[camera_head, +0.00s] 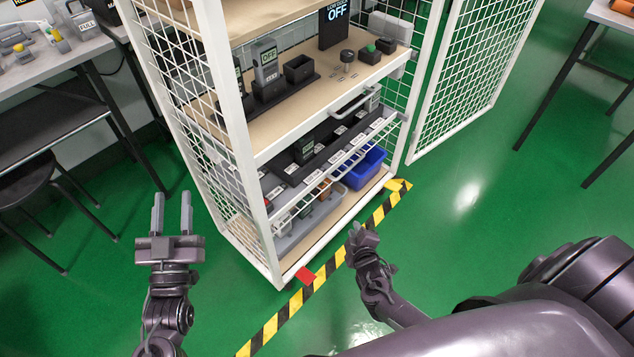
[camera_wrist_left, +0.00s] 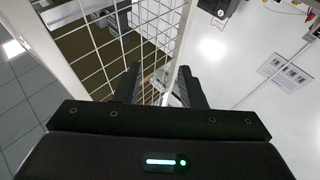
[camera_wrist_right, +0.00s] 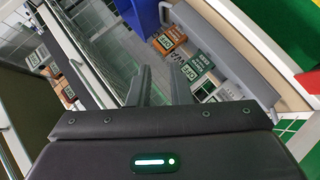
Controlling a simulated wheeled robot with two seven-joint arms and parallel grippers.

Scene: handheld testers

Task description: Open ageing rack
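The rack is a white-framed wire cage (camera_head: 235,125) with wooden shelves. Its mesh door (camera_head: 465,75) stands swung out to the right. A white bar handle (camera_head: 352,103) is on the front of the middle level, above a dark slotted tray (camera_head: 325,150) with white labels. My left gripper (camera_head: 172,212) is open and empty, left of the rack and apart from it; its fingers also show in the left wrist view (camera_wrist_left: 158,85). My right gripper (camera_head: 360,236) is in front of the rack's lower right. In the right wrist view its fingers (camera_wrist_right: 160,85) are apart with nothing between them.
A blue bin (camera_head: 363,168) and a grey bin (camera_head: 310,215) with testers sit on the bottom shelf. Yellow-black tape (camera_head: 325,270) runs along the floor in front. A bench and stool (camera_head: 35,175) stand at the left.

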